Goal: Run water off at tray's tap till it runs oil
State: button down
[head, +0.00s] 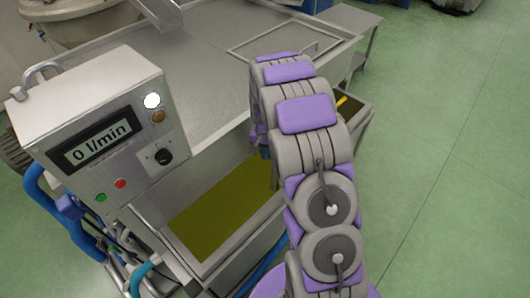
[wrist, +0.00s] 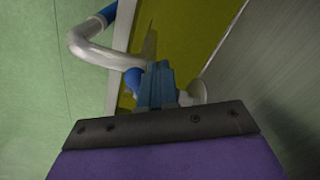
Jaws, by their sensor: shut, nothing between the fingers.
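The tray (head: 258,215) holds a flat olive-yellow liquid, which also fills a strip in the wrist view (wrist: 185,35). In the wrist view my gripper (wrist: 158,70) has its blue fingers shut and empty, pointing towards the tray's edge. Around the fingertips are a bent pale pipe (wrist: 88,50) with blue ends and a rounded pale fitting (wrist: 193,90). I cannot tell which part is the tap's handle, nor whether the fingers touch it. In the head view my arm hides the tap and most of my gripper. No running stream shows.
A control box (head: 105,125) at left has a display (head: 94,146) reading 0 l/min, a lit white lamp, a black knob and green and red buttons. A wide metal basin (head: 200,55) lies behind. A small yellow item (head: 342,100) shows beyond my arm. Green floor is clear at right.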

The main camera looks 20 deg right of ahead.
jog(key=shift+d, duration=0.1)
jog(key=shift+s+d, duration=0.75)
jog(key=shift+d, duration=0.3)
jog(key=d+p, duration=0.1)
jog(key=d, duration=0.2)
jog(key=shift+d+r, duration=0.1)
jog(key=shift+d, duration=0.05)
